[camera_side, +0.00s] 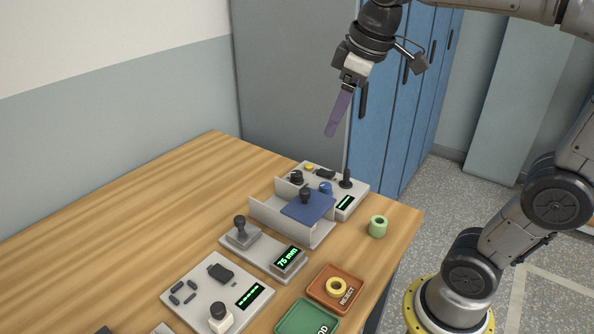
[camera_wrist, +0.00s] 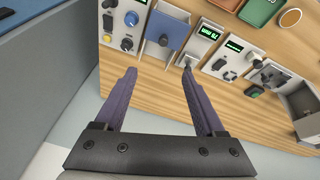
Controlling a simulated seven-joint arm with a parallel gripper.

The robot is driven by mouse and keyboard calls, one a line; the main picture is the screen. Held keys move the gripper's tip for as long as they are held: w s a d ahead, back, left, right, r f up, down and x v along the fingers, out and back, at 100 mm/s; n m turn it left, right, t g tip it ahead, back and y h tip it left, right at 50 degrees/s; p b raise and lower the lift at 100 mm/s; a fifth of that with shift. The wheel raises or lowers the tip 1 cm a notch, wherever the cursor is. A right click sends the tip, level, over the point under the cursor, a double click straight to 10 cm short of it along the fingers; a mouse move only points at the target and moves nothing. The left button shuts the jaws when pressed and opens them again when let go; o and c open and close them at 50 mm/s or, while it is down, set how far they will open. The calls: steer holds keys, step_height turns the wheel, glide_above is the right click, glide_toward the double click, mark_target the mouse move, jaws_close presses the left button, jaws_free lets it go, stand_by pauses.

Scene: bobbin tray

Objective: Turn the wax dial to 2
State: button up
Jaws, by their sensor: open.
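No label reading "wax" is legible, so I cannot tell which control is the wax dial. The far panel (camera_side: 333,192) carries a black knob (camera_side: 296,177), a blue knob (camera_side: 325,188), a yellow button (camera_side: 309,167), a black stick (camera_side: 346,180) and a green-lit display. The blue knob also shows in the wrist view (camera_wrist: 131,18), near the top left. The near panel (camera_side: 190,290) has a dark knob on a white block (camera_side: 219,314). Dial settings are too small to read. My gripper (camera_side: 331,134) is open and empty, high above the table; its spread purple fingers show in the wrist view (camera_wrist: 158,74).
A grey holder with a blue plate (camera_side: 308,206) stands beside the far panel. A lever unit (camera_side: 262,252) reads 75 mm. A green bobbin (camera_side: 378,228) stands near the table edge. A yellow bobbin (camera_side: 337,288) sits in the orange reject tray (camera_side: 320,291). The table's left side is clear.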

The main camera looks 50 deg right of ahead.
steer(key=w+d+g, duration=0.1)
steer(key=w+d, duration=0.2)
steer(key=w, duration=0.4)
steer(key=m+g, duration=0.1)
steer(key=g, duration=0.2)
glide_above(297, 173)
step_height(297, 173, down, 12)
step_height(297, 173, down, 13)
steer(key=shift+r, duration=0.1)
jaws_close()
